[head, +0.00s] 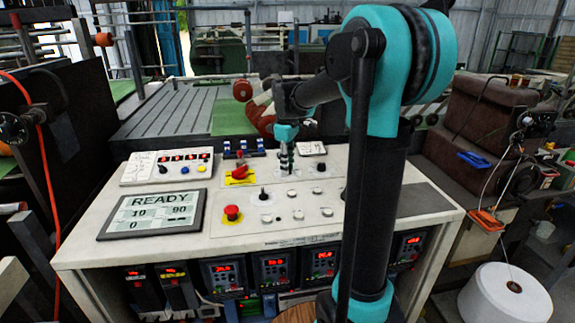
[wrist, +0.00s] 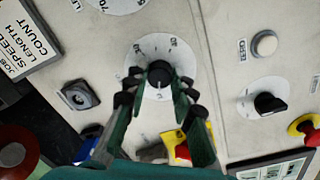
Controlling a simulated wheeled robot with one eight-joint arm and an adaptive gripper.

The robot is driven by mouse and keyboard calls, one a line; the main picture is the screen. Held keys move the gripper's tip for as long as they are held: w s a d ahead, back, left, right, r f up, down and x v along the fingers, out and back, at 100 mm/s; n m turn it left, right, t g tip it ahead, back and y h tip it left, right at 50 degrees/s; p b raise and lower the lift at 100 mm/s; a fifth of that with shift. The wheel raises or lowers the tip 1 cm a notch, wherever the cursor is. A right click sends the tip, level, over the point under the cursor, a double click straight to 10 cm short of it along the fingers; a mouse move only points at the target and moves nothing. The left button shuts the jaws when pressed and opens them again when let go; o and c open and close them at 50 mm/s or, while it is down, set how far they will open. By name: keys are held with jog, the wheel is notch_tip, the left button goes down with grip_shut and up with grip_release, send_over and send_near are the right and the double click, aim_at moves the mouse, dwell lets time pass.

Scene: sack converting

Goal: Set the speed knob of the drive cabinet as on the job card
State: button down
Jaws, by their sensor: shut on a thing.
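A round black knob (wrist: 159,74) with a white mark sits on a white numbered dial (wrist: 172,45) on the cabinet top. The mark points toward the bottom of the wrist view. My gripper (wrist: 158,90) is shut on this knob, one finger on each side. In the head view my gripper (head: 287,160) reaches down to the back of the panel, and the knob is hard to make out there. The job card (wrist: 25,45) shows the words job, speed, length and count; its values are not readable. The drive cabinet (head: 400,200) carries a display (head: 153,213) reading READY, 10, 90 and 0.
A red emergency button (head: 232,213) and a red switch on yellow (head: 240,173) stand on the panel near my gripper. A black selector (wrist: 268,103), a white button (wrist: 265,43) and a key switch (wrist: 80,95) surround the dial.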

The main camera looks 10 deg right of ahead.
dwell(0.3)
jog(key=c, duration=1.3)
grip_release()
jog(key=shift+r, duration=0.1)
jog(key=r, duration=1.1)
jog(key=shift+s+a+r, duration=0.1)
jog(key=shift+s+r, duration=0.1)
jog(key=shift+r, duration=0.2)
